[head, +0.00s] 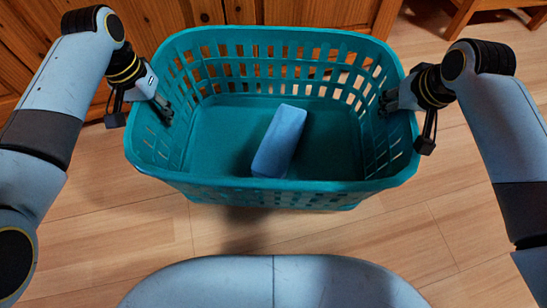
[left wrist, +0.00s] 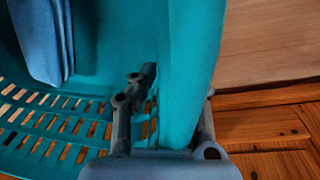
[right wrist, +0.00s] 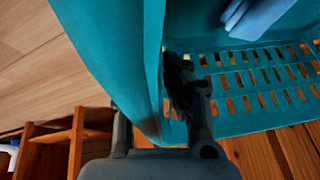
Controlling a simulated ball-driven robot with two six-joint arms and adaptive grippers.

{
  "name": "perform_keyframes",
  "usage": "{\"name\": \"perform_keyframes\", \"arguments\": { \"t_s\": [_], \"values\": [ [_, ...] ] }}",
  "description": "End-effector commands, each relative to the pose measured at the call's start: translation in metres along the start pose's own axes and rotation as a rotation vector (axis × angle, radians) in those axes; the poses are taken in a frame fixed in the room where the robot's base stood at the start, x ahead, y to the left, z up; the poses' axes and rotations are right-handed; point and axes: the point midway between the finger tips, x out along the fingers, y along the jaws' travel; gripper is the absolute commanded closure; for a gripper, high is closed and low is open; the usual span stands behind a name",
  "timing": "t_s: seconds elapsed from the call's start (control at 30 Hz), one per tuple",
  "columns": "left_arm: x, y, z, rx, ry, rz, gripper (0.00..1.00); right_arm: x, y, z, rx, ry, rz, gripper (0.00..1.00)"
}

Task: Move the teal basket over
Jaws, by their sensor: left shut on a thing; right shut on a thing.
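The teal basket (head: 330,187) hangs between my two arms in the head view, with slotted walls and an open top. A shadow on the floor below suggests it is off the floor. A blue block-shaped thing (head: 280,140) lies inside on its bottom. My left gripper (head: 162,108) is shut on the basket's left rim, one finger inside the wall. My right gripper (head: 386,102) is shut on the right rim the same way. The left wrist view shows the rim (left wrist: 190,70) between the fingers. The right wrist view shows the rim (right wrist: 150,60) gripped likewise.
Wooden cabinet fronts (head: 150,22) stand just behind the basket. A wooden piece of furniture (head: 480,12) is at the back right; open wooden shelving (right wrist: 62,145) shows in the right wrist view. The plank floor (head: 400,245) nearer me and to the right is clear.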

Motion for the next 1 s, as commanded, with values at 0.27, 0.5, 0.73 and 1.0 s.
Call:
{"name": "perform_keyframes", "arguments": {
  "t_s": [0.27, 0.5, 0.73, 1.0],
  "values": [
    [0.003, 0.001, -0.001, 0.0, 0.003, 0.002, 1.0, 0.003, 0.0, 0.0, 0.001, 0.002, -0.002, 1.0],
    [0.014, -0.001, -0.001, 0.001, 0.003, 0.002, 1.0, 0.013, 0.001, 0.005, 0.001, 0.002, -0.002, 1.0],
    [0.026, -0.002, -0.001, 0.0, 0.003, 0.002, 1.0, 0.024, 0.002, 0.009, 0.001, 0.002, -0.002, 1.0],
    [0.038, -0.004, 0.0, 0.0, 0.001, 0.002, 0.89, 0.035, 0.004, 0.015, 0.0, 0.001, -0.002, 0.89]
  ]
}}
